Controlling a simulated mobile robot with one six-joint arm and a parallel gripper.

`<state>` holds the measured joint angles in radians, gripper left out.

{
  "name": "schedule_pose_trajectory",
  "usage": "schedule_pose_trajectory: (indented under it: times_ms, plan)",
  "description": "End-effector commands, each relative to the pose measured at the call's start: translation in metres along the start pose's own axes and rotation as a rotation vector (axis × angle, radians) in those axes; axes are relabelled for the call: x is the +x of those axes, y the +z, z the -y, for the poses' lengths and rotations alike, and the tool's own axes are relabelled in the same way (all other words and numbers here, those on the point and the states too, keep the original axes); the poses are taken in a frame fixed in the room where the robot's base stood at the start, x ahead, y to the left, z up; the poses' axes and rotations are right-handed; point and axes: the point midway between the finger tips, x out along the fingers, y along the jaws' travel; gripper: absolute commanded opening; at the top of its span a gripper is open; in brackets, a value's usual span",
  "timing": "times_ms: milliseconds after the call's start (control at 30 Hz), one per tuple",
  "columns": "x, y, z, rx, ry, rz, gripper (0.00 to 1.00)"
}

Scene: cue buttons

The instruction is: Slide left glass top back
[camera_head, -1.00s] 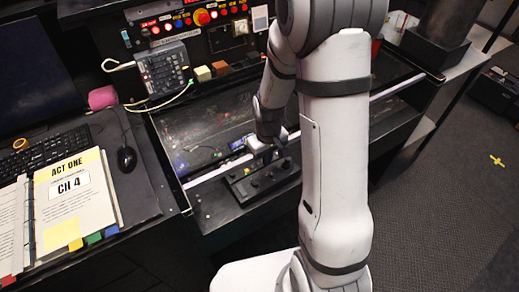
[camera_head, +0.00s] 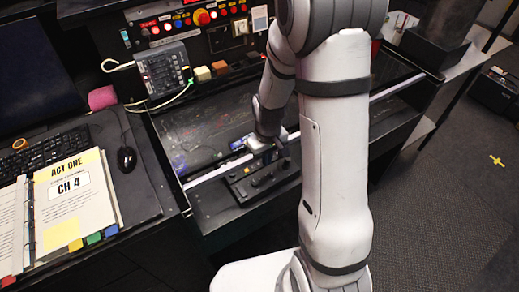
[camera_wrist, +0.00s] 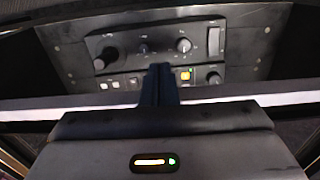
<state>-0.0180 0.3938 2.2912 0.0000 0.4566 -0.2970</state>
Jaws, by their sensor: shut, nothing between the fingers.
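The left glass top (camera_head: 195,133) is a dark, see-through pane on the console, with a pale bar (camera_head: 215,173) along its front edge. That bar also crosses the wrist view as a bright strip (camera_wrist: 90,111). My gripper (camera_head: 268,154) is low over the front edge, beside a black knob panel (camera_head: 245,187). In the wrist view my gripper (camera_wrist: 160,72) is shut and empty, its fingers crossing in front of the strip and reaching toward the panel. I cannot tell whether the fingers touch the bar. My arm hides part of the glass to the right.
A grey mixer box (camera_head: 163,72), coloured blocks (camera_head: 211,71) and a row of lit buttons (camera_head: 180,22) stand behind the glass. An open binder (camera_head: 68,200), a mouse (camera_head: 126,159) and a keyboard (camera_head: 45,150) lie on the left desk.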

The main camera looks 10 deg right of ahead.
Motion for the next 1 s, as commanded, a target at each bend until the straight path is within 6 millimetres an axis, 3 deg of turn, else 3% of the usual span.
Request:
schedule_pose_trajectory:
  times_ms: [367,1000]
  plan:
    - [0.000,-0.003,0.000,-0.001,0.000,0.000,0.00]
    - [0.000,-0.049,0.000,-0.001,0.001,-0.003,0.00]
